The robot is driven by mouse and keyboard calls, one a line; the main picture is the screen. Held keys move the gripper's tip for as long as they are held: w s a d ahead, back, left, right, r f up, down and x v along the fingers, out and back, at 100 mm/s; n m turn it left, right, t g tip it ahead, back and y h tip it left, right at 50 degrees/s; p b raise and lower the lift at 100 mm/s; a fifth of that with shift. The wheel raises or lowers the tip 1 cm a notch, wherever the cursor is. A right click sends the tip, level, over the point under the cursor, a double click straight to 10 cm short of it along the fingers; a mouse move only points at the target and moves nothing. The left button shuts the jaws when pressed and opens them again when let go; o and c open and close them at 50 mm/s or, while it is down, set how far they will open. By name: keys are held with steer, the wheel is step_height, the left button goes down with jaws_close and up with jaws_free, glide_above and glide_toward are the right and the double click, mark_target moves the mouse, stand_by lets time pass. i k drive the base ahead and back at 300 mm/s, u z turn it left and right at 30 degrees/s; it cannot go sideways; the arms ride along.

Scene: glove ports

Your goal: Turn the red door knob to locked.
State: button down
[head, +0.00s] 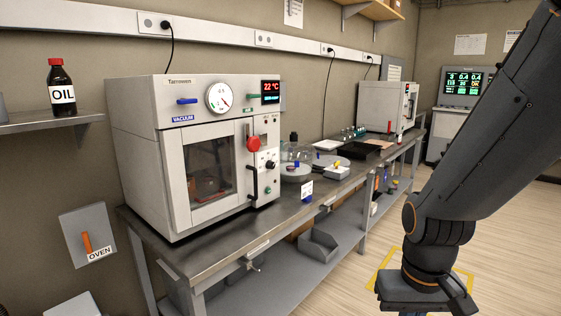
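The red door knob (253,144) is on the right edge of the door of a white vacuum oven (150,180). The oven stands on the metal bench at the left. A black door handle (252,178) hangs just below the knob, and the door looks closed. Whether the knob points to locked or unlocked is too small to tell. My gripper (424,298) is at the lower right, well away from the knob, over the floor in front of the bench. Its fingertips are cut off by the bottom edge, so its opening is hidden.
The metal bench (180,258) runs back to the right, holding glassware, a dark tray (357,150) and a second white oven (384,108). A wall switch labelled OVEN (88,235) is at left. Open floor lies right.

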mark_target(254, 143)
steer(key=k, duration=0.5)
steer(key=z, duration=0.4)
steer(key=i, duration=1.35)
steer(key=u, duration=0.6)
